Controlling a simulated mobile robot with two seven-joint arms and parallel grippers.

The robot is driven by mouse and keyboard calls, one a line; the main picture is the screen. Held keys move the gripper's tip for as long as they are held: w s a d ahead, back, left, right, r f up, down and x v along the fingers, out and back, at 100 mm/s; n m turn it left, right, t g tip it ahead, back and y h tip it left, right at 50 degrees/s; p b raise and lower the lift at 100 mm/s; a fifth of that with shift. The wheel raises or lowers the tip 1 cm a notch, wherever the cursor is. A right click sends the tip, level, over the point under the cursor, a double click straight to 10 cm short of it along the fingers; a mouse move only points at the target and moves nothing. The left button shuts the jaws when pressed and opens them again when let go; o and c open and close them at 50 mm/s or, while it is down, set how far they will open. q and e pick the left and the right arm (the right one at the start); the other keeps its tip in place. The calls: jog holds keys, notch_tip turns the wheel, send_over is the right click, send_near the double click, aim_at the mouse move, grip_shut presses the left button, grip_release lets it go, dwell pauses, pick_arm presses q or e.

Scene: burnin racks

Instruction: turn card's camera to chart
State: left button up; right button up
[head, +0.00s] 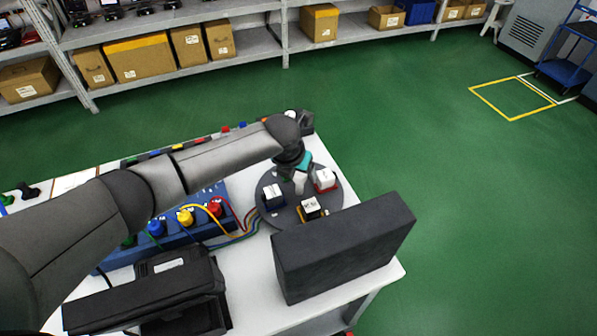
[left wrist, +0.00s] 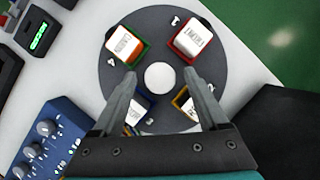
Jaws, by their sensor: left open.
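A round dark grey turntable (head: 290,215) stands on the white bench; it fills the middle of the left wrist view (left wrist: 164,30). Several white-topped modules sit around it in coloured holders: a red-held one (left wrist: 195,38), a green-held one (left wrist: 122,43), a yellow-held one (left wrist: 185,101) and a blue-held one (left wrist: 135,112). A white round knob (left wrist: 159,77) is at its centre. My left gripper (left wrist: 160,80) is open above the turntable, its fingertips on either side of the knob in the picture; contact is unclear. No printed chart can be made out. My right gripper is out of view.
A large black upright block (head: 340,250) stands in front of the turntable. A blue box with coloured plugs and cables (head: 180,236) and a black case (head: 150,290) are to the left. A small dark device (head: 307,122) stands behind.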

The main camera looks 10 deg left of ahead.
pick_arm(q)
grip_shut()
dwell(0.5)
dwell(0.8)
